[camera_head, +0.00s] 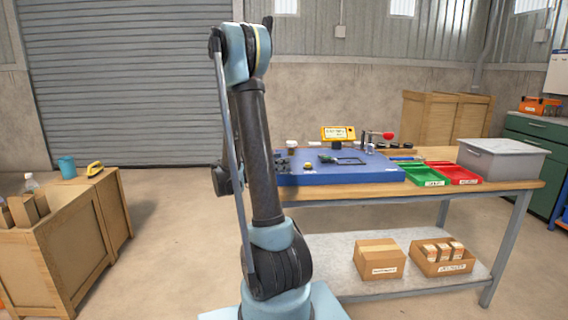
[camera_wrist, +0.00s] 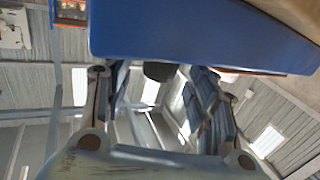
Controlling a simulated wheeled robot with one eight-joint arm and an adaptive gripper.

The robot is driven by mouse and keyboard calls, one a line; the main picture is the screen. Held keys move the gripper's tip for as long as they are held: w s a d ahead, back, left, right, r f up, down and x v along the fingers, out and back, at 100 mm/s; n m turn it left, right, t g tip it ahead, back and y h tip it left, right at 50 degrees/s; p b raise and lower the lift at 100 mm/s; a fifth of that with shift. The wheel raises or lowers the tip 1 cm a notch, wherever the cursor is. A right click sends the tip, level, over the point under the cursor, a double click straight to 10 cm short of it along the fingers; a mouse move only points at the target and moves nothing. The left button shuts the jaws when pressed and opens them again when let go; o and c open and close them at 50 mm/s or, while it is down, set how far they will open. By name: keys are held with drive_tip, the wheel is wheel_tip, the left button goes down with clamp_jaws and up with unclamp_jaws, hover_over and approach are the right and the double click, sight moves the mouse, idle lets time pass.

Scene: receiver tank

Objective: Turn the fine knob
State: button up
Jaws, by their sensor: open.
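In the wrist view my gripper (camera_wrist: 150,76) is open, with one dark jointed finger on each side of the picture. A dark rounded piece (camera_wrist: 160,71), possibly the fine knob, shows between the fingers at the edge of a blue block. I cannot tell whether it touches them. In the head view the blue base (camera_head: 340,180) lies on the bench and bears small fittings and a yellow-framed display (camera_head: 338,133). My arm hides the base's left end, and I cannot make out the fine knob there.
Green (camera_head: 425,175) and red (camera_head: 460,174) trays and a grey lidded bin (camera_head: 500,157) stand right on the bench (camera_head: 490,193). Cardboard boxes (camera_head: 379,259) sit on its lower shelf. Wooden crates (camera_head: 60,240) stand at left. Floor between is clear.

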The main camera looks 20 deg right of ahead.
drive_tip(key=shift+w+d, duration=0.2)
drive_tip(key=shift+d, duration=1.05)
drive_tip(key=c, duration=1.1)
drive_tip(key=shift+w+g, duration=0.1)
drive_tip(key=shift+g, duration=0.3)
drive_tip(key=shift+w+m+g, duration=0.1)
drive_tip(key=shift+m+g, duration=0.7)
drive_tip(key=shift+g, duration=0.1)
drive_tip(key=shift+m+g, duration=1.4)
drive_tip(key=shift+g, duration=0.8)
